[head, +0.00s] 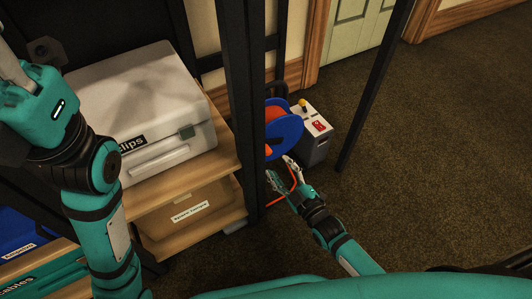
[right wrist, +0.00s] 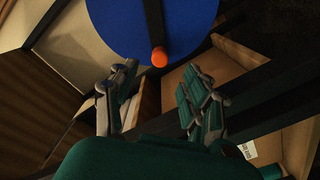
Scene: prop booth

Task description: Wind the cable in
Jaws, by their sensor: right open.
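The cable reel (head: 288,124) has a blue drum with orange cable wound in it. It stands on the floor behind a black post. A length of orange cable (head: 281,202) runs down from it along the floor. In the right wrist view the reel's blue disc (right wrist: 120,28) carries a black crank bar (right wrist: 155,22) with an orange knob (right wrist: 159,57). My right gripper (head: 282,170) is just below the reel in the head view. In the wrist view its open, empty fingers (right wrist: 160,78) are on either side below the knob, apparently not touching it.
A grey box (head: 314,130) with a red label and yellow knob stands beside the reel. Black posts (head: 243,100) rise in front. A wooden shelf (head: 225,160) holds a white case (head: 140,105) and a cardboard box (head: 188,210). Carpet at right is clear.

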